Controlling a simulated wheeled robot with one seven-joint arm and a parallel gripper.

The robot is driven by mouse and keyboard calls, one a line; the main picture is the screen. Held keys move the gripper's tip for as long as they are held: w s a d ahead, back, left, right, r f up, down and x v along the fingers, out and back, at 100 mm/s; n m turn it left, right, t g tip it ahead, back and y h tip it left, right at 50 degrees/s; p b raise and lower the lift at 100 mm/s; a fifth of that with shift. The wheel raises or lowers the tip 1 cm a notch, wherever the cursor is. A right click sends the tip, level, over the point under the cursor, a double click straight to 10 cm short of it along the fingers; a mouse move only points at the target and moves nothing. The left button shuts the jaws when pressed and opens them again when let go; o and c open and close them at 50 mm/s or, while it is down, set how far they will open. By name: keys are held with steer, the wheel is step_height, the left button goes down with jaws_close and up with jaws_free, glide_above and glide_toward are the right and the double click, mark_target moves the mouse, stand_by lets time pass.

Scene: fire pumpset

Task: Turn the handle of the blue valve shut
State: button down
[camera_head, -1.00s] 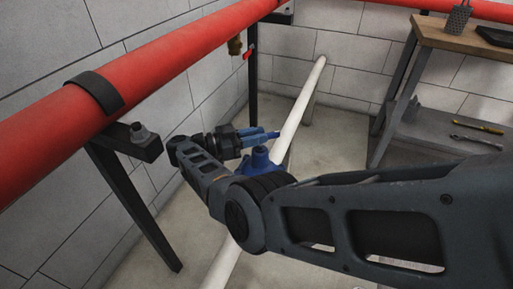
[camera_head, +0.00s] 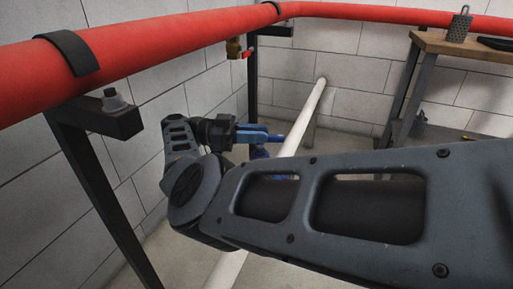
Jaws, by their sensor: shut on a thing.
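The blue valve (camera_head: 259,153) sits on the white pipe (camera_head: 299,125) low in the middle of the head view. Most of its body is hidden behind my forearm. My gripper (camera_head: 265,137) reaches in from the left, just above the valve body, pointing right. Its blue fingers are closed on the valve's blue handle (camera_head: 279,139). Only a small end of the handle shows past the fingertips. The fingers and handle are close in colour, so the exact contact is hard to see.
A thick red pipe (camera_head: 150,38) runs along the wall on a dark bracket (camera_head: 90,114). A brass valve with a red handle (camera_head: 249,54) hangs below it. A wooden-topped workbench (camera_head: 465,46) stands at the right. My arm covers the lower right.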

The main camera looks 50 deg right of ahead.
steer(key=shift+w+m+g+y+b, duration=0.1)
steer(key=shift+m+g+y+b, duration=0.2)
steer(key=shift+b, duration=1.25)
steer(key=c, duration=1.1)
jaws_free()
